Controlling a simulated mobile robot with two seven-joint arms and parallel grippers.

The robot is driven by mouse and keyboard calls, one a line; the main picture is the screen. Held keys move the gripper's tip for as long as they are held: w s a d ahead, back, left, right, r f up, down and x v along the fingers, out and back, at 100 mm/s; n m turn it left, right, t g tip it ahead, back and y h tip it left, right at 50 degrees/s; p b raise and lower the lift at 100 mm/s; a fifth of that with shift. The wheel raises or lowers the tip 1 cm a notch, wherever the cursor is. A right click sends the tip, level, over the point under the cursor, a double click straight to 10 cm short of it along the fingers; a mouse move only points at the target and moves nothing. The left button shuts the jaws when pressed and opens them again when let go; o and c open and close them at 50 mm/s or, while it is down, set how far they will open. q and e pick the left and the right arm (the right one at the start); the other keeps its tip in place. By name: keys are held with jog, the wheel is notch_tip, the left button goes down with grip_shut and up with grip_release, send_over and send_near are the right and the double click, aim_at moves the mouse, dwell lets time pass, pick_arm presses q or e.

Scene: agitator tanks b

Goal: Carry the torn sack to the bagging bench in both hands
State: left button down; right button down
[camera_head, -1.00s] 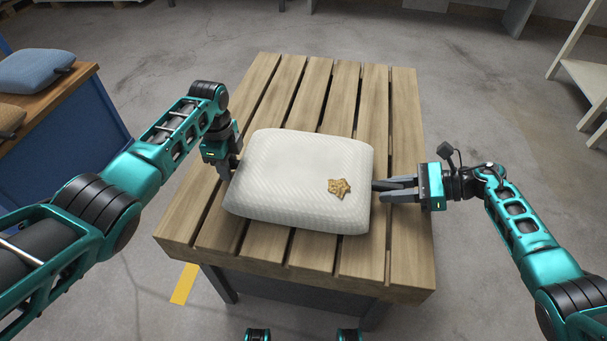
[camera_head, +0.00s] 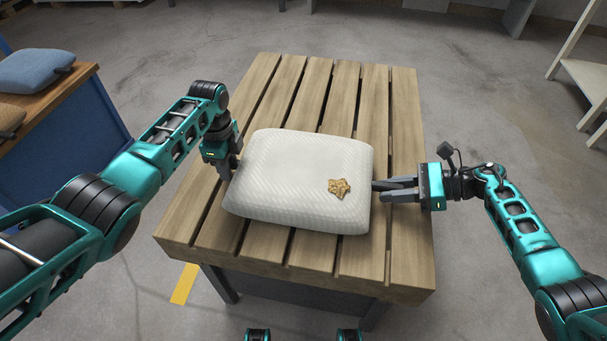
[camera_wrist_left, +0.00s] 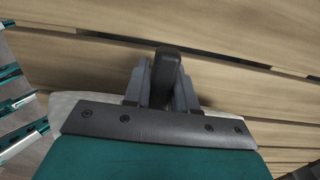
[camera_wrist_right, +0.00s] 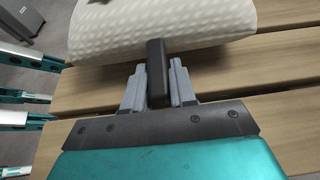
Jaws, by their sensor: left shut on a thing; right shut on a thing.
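The torn sack (camera_head: 295,175) is white and pillow-shaped, with a ragged brown tear patch (camera_head: 340,188) on its top. It lies on a slatted wooden pallet-top stand (camera_head: 330,90). My left gripper (camera_head: 230,170) is at the sack's left end, shut on a dark handle (camera_wrist_left: 166,72). My right gripper (camera_head: 383,190) is at the right end, shut on another dark handle (camera_wrist_right: 156,70); the sack (camera_wrist_right: 150,25) shows just beyond it. I cannot tell the bagging bench for certain; a blue bench with a wooden top (camera_head: 75,88) stands at the left.
A pale shelf rack (camera_head: 580,75) stands at the far right. A yellow floor mark (camera_head: 184,284) is left of the stand. Grey floor is clear between stand and bench.

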dwell(0.4)
